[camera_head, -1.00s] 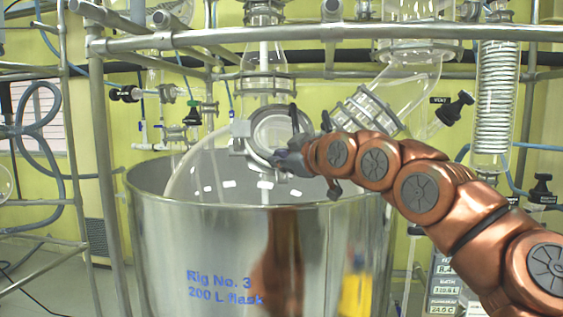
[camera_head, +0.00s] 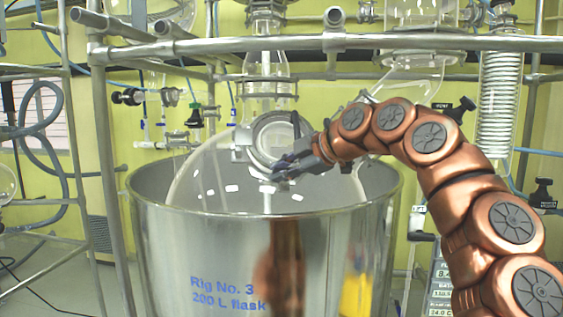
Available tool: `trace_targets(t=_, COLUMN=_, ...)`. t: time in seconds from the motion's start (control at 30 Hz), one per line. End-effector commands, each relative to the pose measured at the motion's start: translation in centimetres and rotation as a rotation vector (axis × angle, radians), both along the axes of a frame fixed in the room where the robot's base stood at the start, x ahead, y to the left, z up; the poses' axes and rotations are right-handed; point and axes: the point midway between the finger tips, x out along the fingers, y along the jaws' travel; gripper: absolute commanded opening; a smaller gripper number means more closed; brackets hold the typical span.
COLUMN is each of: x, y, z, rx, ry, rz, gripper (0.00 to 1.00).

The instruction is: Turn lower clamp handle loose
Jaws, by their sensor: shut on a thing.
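A round glass port with a grey clamp ring (camera_head: 268,136) faces me on the large glass flask (camera_head: 205,180). My gripper (camera_head: 283,170) reaches in from the right, just below and right of the ring. Its dark fingers are shut on the lower clamp handle, which they mostly hide. The exact angle of the handle cannot be made out. A dark upright part (camera_head: 296,122) stands at the ring's upper right side, apart from my fingers.
The flask sits in a shiny steel vessel (camera_head: 205,245) marked Rig No. 3, whose rim runs below my gripper. A metal rail (camera_head: 420,43) crosses above. Valves and glass pipes stand behind, and a coil condenser (camera_head: 498,95) stands at the right.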

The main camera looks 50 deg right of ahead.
Motion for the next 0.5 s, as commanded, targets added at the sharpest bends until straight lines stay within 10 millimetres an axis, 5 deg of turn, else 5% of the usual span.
trace_targets(t=0.5, x=-0.05, y=0.10, z=-0.12, rx=-0.074, ry=0.062, rz=0.080, gripper=0.00)
